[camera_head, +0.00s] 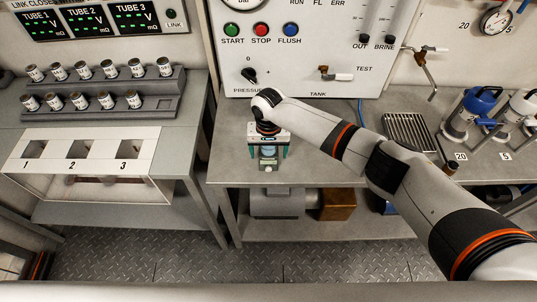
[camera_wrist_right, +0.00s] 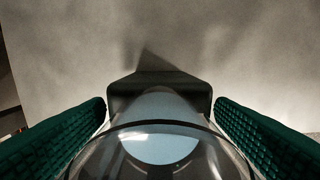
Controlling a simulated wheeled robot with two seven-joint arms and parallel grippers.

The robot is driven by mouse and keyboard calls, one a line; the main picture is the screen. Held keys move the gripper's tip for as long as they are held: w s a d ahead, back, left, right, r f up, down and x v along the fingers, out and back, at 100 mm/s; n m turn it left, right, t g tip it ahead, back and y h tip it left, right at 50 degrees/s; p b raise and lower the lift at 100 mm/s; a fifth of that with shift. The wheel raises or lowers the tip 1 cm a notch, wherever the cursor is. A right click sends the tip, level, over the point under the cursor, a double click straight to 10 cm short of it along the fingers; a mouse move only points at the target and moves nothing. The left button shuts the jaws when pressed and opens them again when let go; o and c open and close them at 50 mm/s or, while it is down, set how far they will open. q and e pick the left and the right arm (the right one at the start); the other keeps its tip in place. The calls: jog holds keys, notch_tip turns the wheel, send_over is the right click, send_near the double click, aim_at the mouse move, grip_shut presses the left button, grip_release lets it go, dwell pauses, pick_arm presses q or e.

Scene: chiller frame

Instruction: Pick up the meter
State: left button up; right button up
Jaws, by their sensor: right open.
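A small device with a clear rounded cover, a pale blue face and a dark base, which looks like the meter (camera_wrist_right: 155,143), stands on the grey bench. In the head view the meter (camera_head: 268,152) is near the bench's front edge, partly hidden by my right gripper. My right gripper (camera_wrist_right: 160,108) is open, with one green ridged finger on each side of the meter. Dark gaps show beside the dark base, so the fingers do not visibly press on it. My right arm reaches in from the right. My left gripper is in neither view.
A white control panel (camera_head: 300,75) with knobs and buttons stands behind the bench (camera_head: 330,172). A drip grate (camera_head: 408,132) and blue and white canisters (camera_head: 472,108) are to the right. A rack of small vials (camera_head: 95,90) and a numbered holder (camera_head: 140,140) are left, across a gap.

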jog(key=c, duration=0.9)
jog(key=shift+o, duration=0.2)
notch_tip(320, 180, up, 10)
jog(key=shift+r+b, duration=0.1)
jog(key=shift+b, duration=0.5)
jog(key=shift+f+b, duration=0.65)
jog(key=shift+f, duration=1.95)
jog(key=shift+f+b, duration=0.85)
jog(key=shift+f, duration=1.7)
